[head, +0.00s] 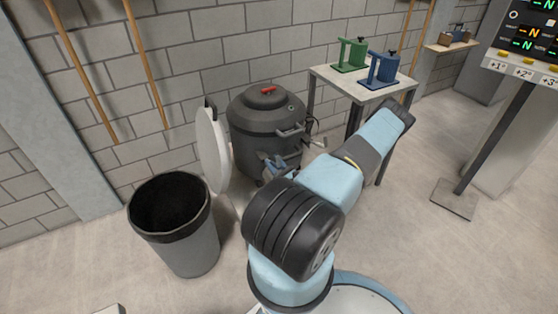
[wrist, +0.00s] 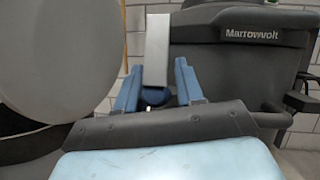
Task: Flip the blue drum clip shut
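A dark grey drum (head: 268,125) with a red-handled lid stands by the wall; its side, lettered "Marrowvolt", shows in the wrist view (wrist: 240,65). My gripper (head: 273,164) is in front of the drum's lower side. In the wrist view my gripper (wrist: 160,66) is open, with its two blue fingers apart. A flat grey bar (wrist: 158,45) stands upright between and beyond the fingers. A small dark blue part (wrist: 154,97) shows low between them, perhaps the blue drum clip. I cannot tell whether the fingers touch it, and the clip is not clear in the head view.
A pale round disc (head: 212,148) stands upright left of the drum, close to my gripper. A black-rimmed bin (head: 185,242) stands nearer. A small table (head: 338,82) behind holds green (head: 351,55) and blue (head: 384,68) devices.

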